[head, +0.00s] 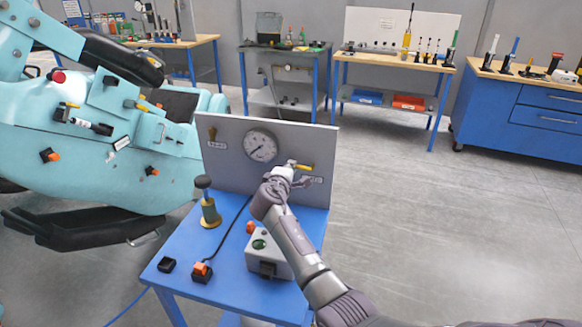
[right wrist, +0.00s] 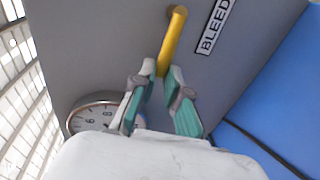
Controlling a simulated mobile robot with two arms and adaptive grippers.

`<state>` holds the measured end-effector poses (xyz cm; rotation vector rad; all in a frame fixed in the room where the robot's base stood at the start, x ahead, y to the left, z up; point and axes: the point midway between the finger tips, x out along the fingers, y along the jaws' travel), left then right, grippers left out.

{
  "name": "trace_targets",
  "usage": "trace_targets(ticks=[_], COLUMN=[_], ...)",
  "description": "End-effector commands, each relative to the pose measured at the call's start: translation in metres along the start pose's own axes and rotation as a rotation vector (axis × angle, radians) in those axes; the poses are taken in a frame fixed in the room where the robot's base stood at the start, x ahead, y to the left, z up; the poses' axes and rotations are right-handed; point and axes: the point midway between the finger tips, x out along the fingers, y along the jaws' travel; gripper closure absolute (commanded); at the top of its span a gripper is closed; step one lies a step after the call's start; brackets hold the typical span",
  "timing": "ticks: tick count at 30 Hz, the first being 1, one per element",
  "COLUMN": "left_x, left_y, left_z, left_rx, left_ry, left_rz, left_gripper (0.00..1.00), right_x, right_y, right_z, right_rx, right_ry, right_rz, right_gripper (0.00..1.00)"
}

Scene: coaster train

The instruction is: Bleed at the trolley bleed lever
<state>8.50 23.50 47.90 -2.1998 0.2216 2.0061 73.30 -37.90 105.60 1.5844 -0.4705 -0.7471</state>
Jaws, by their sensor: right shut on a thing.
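The yellow bleed lever (head: 304,167) sticks out of the grey panel (head: 228,165) on the blue trolley, right of the round pressure gauge (head: 260,145). In the right wrist view the lever (right wrist: 174,38) runs from its pivot on the panel down between my fingertips, beside a "BLEED" label (right wrist: 214,27). My right gripper (head: 291,168) is shut on the lever's free end; the fingers also show in the right wrist view (right wrist: 161,73). The gauge (right wrist: 95,113) is partly hidden there by my gripper. My left gripper is not in view.
The blue trolley top (head: 185,245) holds a hand pump (head: 209,205), a grey box (head: 268,258) with a green button, and a cabled orange-topped part (head: 202,271). A teal coaster car (head: 125,165) stands close at left. Workbenches line the back. Floor at right is clear.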

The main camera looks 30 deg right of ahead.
Motion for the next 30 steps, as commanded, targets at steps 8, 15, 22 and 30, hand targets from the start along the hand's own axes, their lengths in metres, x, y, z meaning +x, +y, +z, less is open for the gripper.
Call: trace_targets(ticks=[8,15,22,30], left_x=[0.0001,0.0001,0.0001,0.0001], left_y=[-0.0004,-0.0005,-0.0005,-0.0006], left_z=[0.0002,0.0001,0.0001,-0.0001], left_rx=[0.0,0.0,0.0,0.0], left_ry=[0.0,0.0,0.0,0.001], left_rz=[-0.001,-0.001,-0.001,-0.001], left_gripper=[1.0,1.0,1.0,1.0], right_x=[0.001,0.0011,0.001,0.0007], right_y=[-0.0014,-0.0017,-0.0019,-0.0024], right_z=[0.0004,0.0006,0.0005,0.0001], right_rx=[-0.044,-0.047,-0.046,-0.045], right_ry=[-0.01,-0.011,-0.01,-0.009], right_rz=[0.002,0.002,0.002,0.001], right_gripper=[1.0,1.0,0.7,0.61])
